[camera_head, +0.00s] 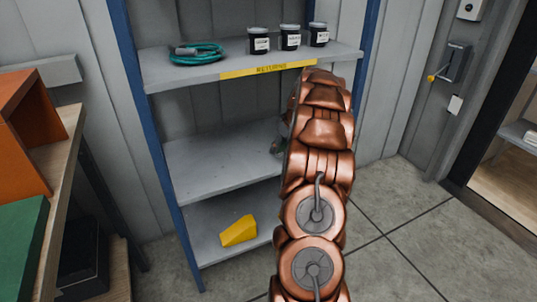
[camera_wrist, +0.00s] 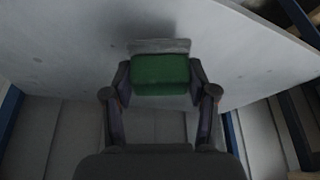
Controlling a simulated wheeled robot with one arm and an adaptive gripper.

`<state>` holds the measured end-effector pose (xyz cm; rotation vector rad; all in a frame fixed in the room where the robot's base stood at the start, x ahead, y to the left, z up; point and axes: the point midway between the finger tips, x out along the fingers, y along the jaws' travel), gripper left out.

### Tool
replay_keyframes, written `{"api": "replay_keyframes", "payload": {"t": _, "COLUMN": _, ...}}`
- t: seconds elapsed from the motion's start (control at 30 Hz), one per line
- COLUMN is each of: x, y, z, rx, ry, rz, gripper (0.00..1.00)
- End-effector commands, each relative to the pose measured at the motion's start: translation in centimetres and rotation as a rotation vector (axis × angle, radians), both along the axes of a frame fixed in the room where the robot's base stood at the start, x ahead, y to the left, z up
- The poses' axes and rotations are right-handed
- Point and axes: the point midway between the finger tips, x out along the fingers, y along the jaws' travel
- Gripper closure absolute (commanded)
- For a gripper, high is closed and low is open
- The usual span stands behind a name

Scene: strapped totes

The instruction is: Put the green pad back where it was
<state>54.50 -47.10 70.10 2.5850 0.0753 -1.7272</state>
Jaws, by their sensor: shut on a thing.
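My gripper (camera_wrist: 161,78) is shut on the green pad (camera_wrist: 160,68), with one finger at each side of it in the wrist view. The pad is a small dark green block. Behind it is a grey shelf board (camera_wrist: 75,55), with a paler rectangular patch (camera_wrist: 160,46) showing just past the pad's far edge. I cannot tell whether the pad touches the board. In the head view my copper arm hides most of the gripper; only a bit of it shows left of the arm, between the top and middle shelves.
The blue-posted rack's top shelf (camera_head: 215,72) bears a yellow returns label (camera_head: 268,69), a coiled teal cable (camera_head: 196,54) and jars (camera_head: 290,38). The middle shelf (camera_head: 205,165) is bare at left. A yellow block (camera_head: 239,231) lies on the lowest. Orange (camera_head: 22,135) and green (camera_head: 20,240) boxes stand left.

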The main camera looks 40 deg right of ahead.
Motion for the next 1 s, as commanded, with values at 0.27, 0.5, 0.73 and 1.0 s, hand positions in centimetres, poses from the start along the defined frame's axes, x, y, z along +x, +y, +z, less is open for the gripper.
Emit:
{"api": "replay_keyframes", "payload": {"t": 0.27, "x": 2.1, "y": 2.1, "z": -0.2, "rx": 0.000, "ry": -0.002, "rz": -0.002, "gripper": 0.75}}
{"api": "replay_keyframes", "payload": {"t": 0.5, "x": 3.1, "y": 3.2, "z": -1.1, "rx": -0.001, "ry": 0.001, "rz": -0.001, "gripper": 0.75}}
{"api": "replay_keyframes", "payload": {"t": 0.73, "x": 3.0, "y": 3.2, "z": -4.0, "rx": 0.002, "ry": 0.001, "rz": -0.002, "gripper": 0.75}}
{"api": "replay_keyframes", "payload": {"t": 1.0, "x": 3.0, "y": 3.1, "z": -4.0, "rx": 0.000, "ry": -0.001, "rz": -0.002, "gripper": 0.75}}
